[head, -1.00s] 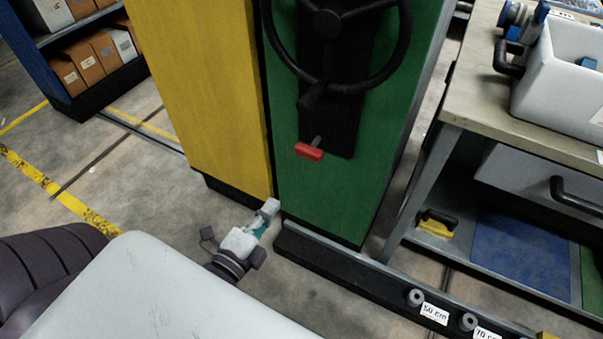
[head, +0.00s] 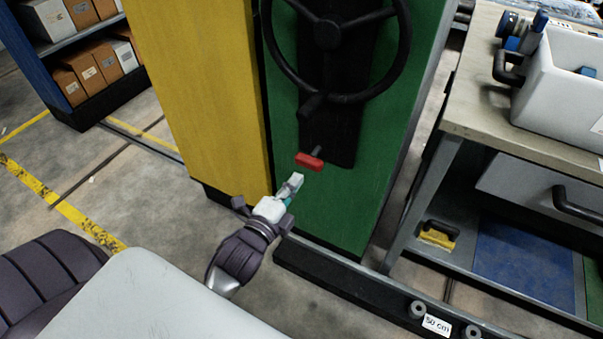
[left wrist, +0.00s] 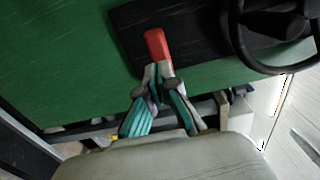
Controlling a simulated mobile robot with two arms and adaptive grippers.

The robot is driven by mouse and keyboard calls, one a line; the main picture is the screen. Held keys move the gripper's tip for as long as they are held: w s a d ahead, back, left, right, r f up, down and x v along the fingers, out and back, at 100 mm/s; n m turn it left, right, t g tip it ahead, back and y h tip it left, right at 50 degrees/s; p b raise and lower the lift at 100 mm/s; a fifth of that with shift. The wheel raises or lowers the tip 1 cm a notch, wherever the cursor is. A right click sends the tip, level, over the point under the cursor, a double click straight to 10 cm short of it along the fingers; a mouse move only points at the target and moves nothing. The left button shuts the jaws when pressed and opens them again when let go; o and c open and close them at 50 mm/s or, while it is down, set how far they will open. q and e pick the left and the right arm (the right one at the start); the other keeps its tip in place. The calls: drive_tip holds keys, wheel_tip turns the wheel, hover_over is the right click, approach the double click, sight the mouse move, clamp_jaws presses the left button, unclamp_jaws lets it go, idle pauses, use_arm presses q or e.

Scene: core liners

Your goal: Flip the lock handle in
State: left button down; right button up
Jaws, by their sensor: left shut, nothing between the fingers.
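The lock handle (head: 309,161) is a small red grip on a short stem, low on the black plate of the green cabinet front (head: 345,205), below the black handwheel (head: 337,98). My left gripper (head: 297,178) is shut and empty, just below the red handle in the head view. In the left wrist view the fingertips (left wrist: 160,72) overlap the lower end of the red handle (left wrist: 155,45); I cannot tell whether they touch it. My right gripper is not in view.
A yellow cabinet panel (head: 200,95) stands left of the green one. A workbench (head: 490,125) with a white bin (head: 560,95) is at the right. A dark rail (head: 350,286) runs along the floor below the cabinet.

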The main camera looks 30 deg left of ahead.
sight(307, 165)
use_arm(q)
drive_tip(key=w, duration=0.3)
drive_tip(key=shift+w, duration=0.25)
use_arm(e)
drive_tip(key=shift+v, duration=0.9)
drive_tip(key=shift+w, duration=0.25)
use_arm(q)
drive_tip(key=shift+w, duration=0.4)
drive_tip(key=w, duration=0.3)
drive_tip(key=shift+w, duration=0.35)
drive_tip(key=shift+s+r, duration=0.1)
drive_tip(key=shift+r, duration=0.05)
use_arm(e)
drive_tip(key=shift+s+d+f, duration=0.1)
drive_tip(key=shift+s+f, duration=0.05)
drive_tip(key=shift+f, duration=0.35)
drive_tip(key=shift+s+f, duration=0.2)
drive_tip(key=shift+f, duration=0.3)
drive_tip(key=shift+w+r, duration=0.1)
